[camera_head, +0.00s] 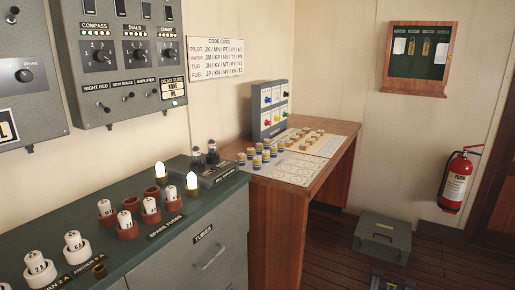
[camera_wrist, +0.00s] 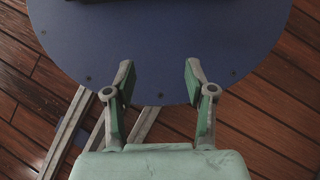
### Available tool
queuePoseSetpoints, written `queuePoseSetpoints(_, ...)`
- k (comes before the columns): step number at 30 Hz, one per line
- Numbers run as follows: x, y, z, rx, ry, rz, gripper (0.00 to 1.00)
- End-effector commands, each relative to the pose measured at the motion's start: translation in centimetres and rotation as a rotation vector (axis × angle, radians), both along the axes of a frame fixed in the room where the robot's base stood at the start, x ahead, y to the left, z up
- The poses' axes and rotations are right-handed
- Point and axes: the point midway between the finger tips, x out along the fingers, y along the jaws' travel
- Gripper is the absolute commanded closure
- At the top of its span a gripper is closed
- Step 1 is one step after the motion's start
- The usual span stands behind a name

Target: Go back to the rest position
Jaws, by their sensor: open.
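My gripper (camera_wrist: 159,85) shows in the wrist view with its two fingers spread apart and nothing between them. It points down over a dark blue rounded plate (camera_wrist: 160,45) with small bolts along its edge, which looks like part of my own base. In the head view my gripper is not visible.
A green-topped cabinet (camera_head: 130,238) with fuses and lamps stands at the left, below grey switch panels (camera_head: 120,55). A wooden desk (camera_head: 335,150) holds several small pieces. A grey box (camera_head: 382,238) lies on the floor. A fire extinguisher (camera_head: 457,182) hangs at right.

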Motion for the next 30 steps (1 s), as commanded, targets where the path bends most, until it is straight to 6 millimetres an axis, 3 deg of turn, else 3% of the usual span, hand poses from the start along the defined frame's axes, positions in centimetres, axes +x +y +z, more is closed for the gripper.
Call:
queuePoseSetpoints(1,0.2,0.0,1.8,0.000,-0.010,0.000,0.45)
queuePoseSetpoints(15,2.1,-0.1,11.6,-0.001,-0.126,0.003,0.45)
queuePoseSetpoints(21,2.7,-0.1,13.3,-0.002,-0.156,0.003,0.45)
queuePoseSetpoints(30,2.8,-0.1,13.2,-0.002,-0.163,0.003,0.45)
